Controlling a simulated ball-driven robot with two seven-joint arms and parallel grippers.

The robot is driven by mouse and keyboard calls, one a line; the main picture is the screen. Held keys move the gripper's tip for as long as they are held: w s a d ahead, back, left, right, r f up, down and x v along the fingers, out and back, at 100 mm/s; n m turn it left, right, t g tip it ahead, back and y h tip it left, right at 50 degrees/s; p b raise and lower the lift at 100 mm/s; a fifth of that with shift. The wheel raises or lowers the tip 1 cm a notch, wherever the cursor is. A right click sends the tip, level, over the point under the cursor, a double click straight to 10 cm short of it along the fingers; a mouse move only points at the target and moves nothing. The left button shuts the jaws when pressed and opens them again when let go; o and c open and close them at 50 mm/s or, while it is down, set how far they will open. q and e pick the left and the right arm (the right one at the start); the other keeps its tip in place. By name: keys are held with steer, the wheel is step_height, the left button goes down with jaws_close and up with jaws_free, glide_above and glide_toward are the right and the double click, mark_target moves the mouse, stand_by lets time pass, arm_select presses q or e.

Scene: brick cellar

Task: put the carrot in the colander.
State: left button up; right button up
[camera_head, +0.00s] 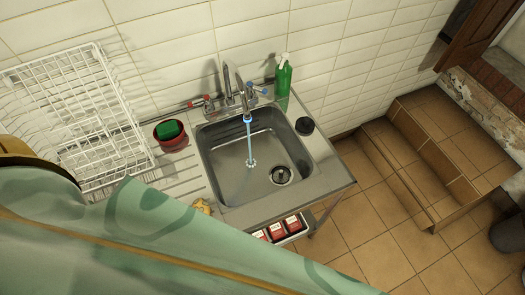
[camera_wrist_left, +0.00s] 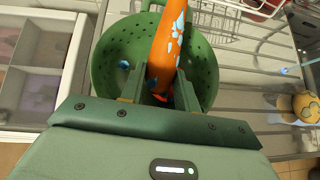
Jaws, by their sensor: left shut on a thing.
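The carrot (camera_wrist_left: 166,45) is orange with pale blue patches and shows in the left wrist view. My left gripper (camera_wrist_left: 158,92) is shut on it, with a finger on each side. The green colander (camera_wrist_left: 105,62), a round bowl with small holes, lies beyond the fingers. The carrot overlaps the colander's inside in this view; I cannot tell whether it touches it. Small blue and red bits show near the carrot's lower end, partly hidden by the fingers. I do not make out the carrot or colander in the head view, where a pale green surface covers the foreground. My right gripper is not in view.
A steel sink (camera_head: 225,160) with running water stands by the wall. A white dish rack (camera_head: 70,110), a red bowl (camera_head: 171,142) and a green bottle (camera_head: 283,78) surround it. A yellowish spotted object (camera_wrist_left: 305,106) lies right of the colander.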

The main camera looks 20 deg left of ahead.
arm_select(q)
steer(key=o, duration=1.1)
steer(key=p+v, duration=0.6)
steer(key=v, duration=1)
steer(key=shift+s, duration=0.15)
